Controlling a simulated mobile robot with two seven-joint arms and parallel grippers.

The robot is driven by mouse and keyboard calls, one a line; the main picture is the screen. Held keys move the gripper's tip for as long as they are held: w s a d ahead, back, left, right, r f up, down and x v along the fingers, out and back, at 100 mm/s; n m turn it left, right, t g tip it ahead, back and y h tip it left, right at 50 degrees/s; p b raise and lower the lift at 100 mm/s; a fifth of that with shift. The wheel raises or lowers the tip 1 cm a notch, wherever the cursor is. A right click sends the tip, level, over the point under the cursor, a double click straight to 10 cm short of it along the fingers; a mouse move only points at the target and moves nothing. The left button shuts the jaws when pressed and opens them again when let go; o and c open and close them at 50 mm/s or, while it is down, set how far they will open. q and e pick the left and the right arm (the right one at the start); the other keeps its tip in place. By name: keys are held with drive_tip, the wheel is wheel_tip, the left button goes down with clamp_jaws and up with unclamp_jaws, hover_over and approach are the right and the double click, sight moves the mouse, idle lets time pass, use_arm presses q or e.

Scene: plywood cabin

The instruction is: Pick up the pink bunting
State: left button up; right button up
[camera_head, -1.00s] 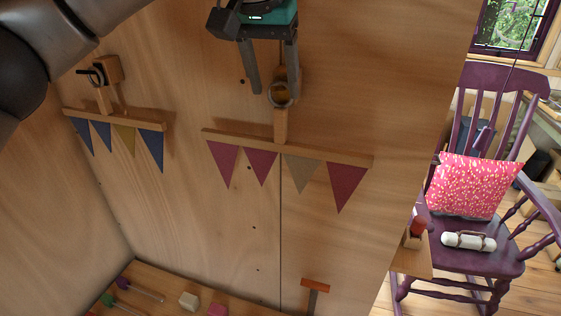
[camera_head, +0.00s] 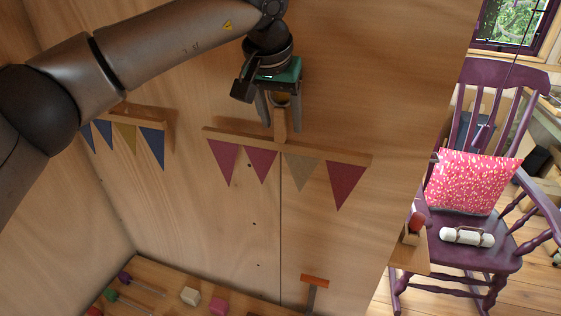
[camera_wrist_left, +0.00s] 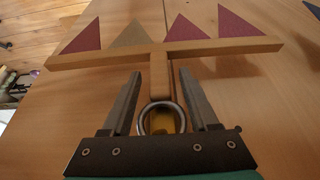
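The pink bunting (camera_head: 262,160) hangs on the plywood wall, with pink and tan triangles below a wooden bar. A short wooden stem rises from the bar's middle to a metal ring. In the left wrist view the bunting (camera_wrist_left: 215,48) shows upside down, with the stem and ring (camera_wrist_left: 161,119) between my fingers. My left gripper (camera_head: 281,126) has come down over the stem from above. It is open, its fingers (camera_wrist_left: 156,75) on either side of the stem with gaps visible. My right gripper is not in view.
A second bunting (camera_head: 124,134) with blue and yellow triangles hangs to the left, partly behind my left arm. A shelf below holds small blocks (camera_head: 190,296) and a hammer-like tool (camera_head: 314,283). A purple rocking chair (camera_head: 478,255) stands at right.

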use_arm(q)
clamp_jaws()
idle(1.2)
